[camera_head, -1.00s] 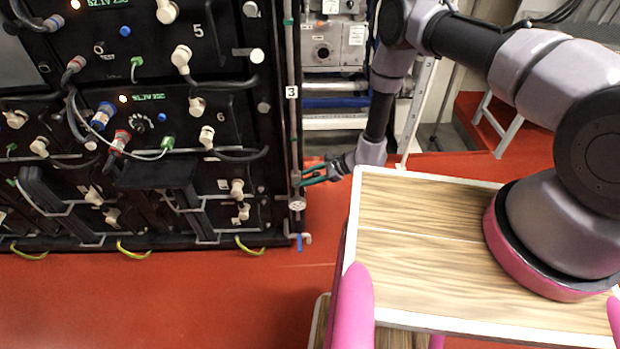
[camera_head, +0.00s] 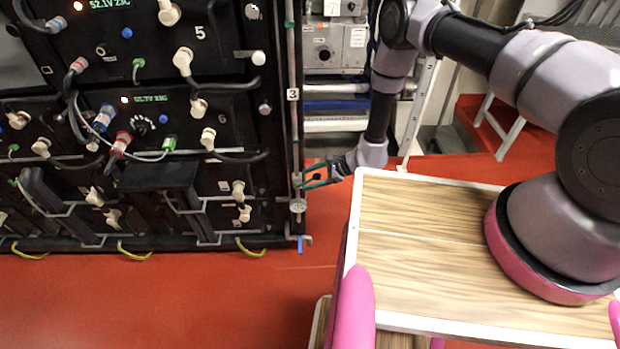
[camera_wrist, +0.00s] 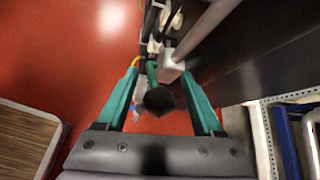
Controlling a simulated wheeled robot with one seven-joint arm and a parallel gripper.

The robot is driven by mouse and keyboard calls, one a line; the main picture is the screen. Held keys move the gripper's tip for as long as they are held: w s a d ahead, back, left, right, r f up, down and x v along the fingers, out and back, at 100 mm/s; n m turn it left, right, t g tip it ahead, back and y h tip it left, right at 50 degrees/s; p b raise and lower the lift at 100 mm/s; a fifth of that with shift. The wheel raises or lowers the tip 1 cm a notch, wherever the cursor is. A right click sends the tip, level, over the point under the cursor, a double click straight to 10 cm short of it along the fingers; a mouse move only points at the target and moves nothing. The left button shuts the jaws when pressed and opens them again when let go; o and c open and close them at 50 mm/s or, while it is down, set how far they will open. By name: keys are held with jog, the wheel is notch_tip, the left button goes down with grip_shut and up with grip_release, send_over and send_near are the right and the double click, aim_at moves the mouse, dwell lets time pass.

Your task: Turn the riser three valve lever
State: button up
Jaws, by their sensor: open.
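The riser three pipe (camera_head: 292,130) runs upright along the right edge of the black battery rack, with a white "3" tag (camera_head: 293,95). My gripper (camera_head: 305,183) is at the lower part of this pipe, its teal fingers pointing left at it. In the wrist view my gripper (camera_wrist: 158,74) has its two fingers apart. A teal lever with a round black end (camera_wrist: 158,99) shows between them, with gaps on both sides; it looks unclamped. The lever's joint at the pipe is partly hidden. Below, a round grey fitting (camera_head: 298,205) sits on the pipe, with a blue handle (camera_head: 301,244) at its foot.
The rack (camera_head: 230,110) with plugs and cables stands left of the pipe. A wood-topped cart (camera_head: 425,215) is close to the right of my gripper. Grey equipment (camera_head: 335,45) stands behind. Red floor (camera_head: 180,300) is open in front of the rack.

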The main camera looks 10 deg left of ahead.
jog(key=v, duration=1)
jog(key=shift+d+r, duration=0.2)
jog(key=shift+w, duration=0.1)
jog(key=shift+c, duration=1.2)
jog(key=w+d, duration=0.1)
jog(key=w+d+f, duration=0.1)
jog(key=shift+d+f+g+h, duration=0.1)
jog(key=shift+d+g+h, duration=0.25)
jog(key=shift+g+h, duration=0.05)
grip_shut()
jog(key=a+f, duration=0.5)
jog(key=f, duration=0.3)
jog(key=shift+s+a+r+n+g+h, duration=0.1)
jog(key=shift+s+a+r+h, duration=0.05)
jog(key=shift+r, duration=0.4)
jog(key=shift+s+a+r+n+g+h, duration=0.1)
jog(key=shift+s+r, duration=0.05)
jog(key=shift+r, duration=0.45)
jog(key=shift+s+a+r+n+g+h, duration=0.1)
jog(key=shift+s+a+r+h, duration=0.05)
jog(key=shift+r, duration=0.4)
